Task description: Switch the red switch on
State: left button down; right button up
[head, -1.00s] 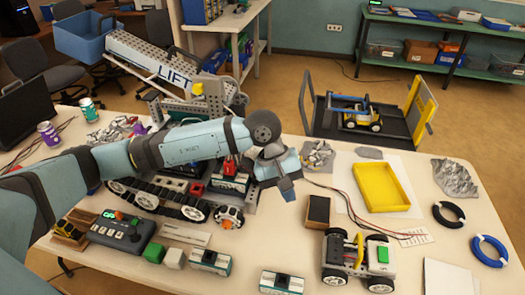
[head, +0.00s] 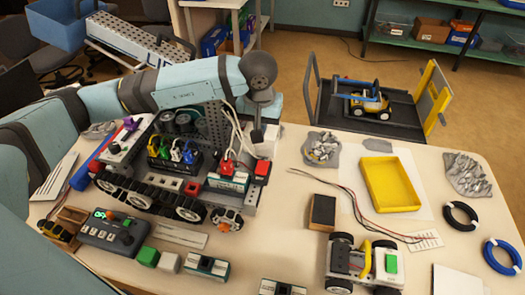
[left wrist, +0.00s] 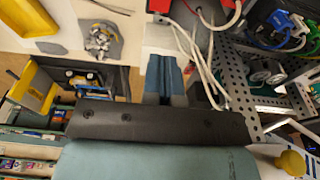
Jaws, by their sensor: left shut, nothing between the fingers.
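The tracked robot model (head: 160,190) stands on the table. A red block (head: 262,168), which looks like the red switch, sits at its right rear corner; its on or off state is too small to tell. My left gripper (left wrist: 165,62) is shut and empty, apart from the red block.
White wires (left wrist: 200,65) hang right beside my left gripper. A control box (head: 112,232) with a green display stands at the front left. A yellow tray (head: 388,184), a grey rock pile (head: 322,149) and a small wheeled car (head: 362,262) are to the right.

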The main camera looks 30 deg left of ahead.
aim_at(263, 163)
pick_arm(q)
jog(key=f, duration=0.4)
jog(key=w+f+p, duration=0.1)
jog(key=f, duration=0.4)
jog(key=w+f, duration=0.1)
jog(key=f, duration=0.3)
jog(key=shift+a+f+p, duration=0.25)
jog(key=shift+f+p, duration=0.1)
jog(key=shift+f, duration=0.05)
pick_arm(e)
jog(key=shift+w+r, duration=0.1)
jog(key=shift+r, duration=0.55)
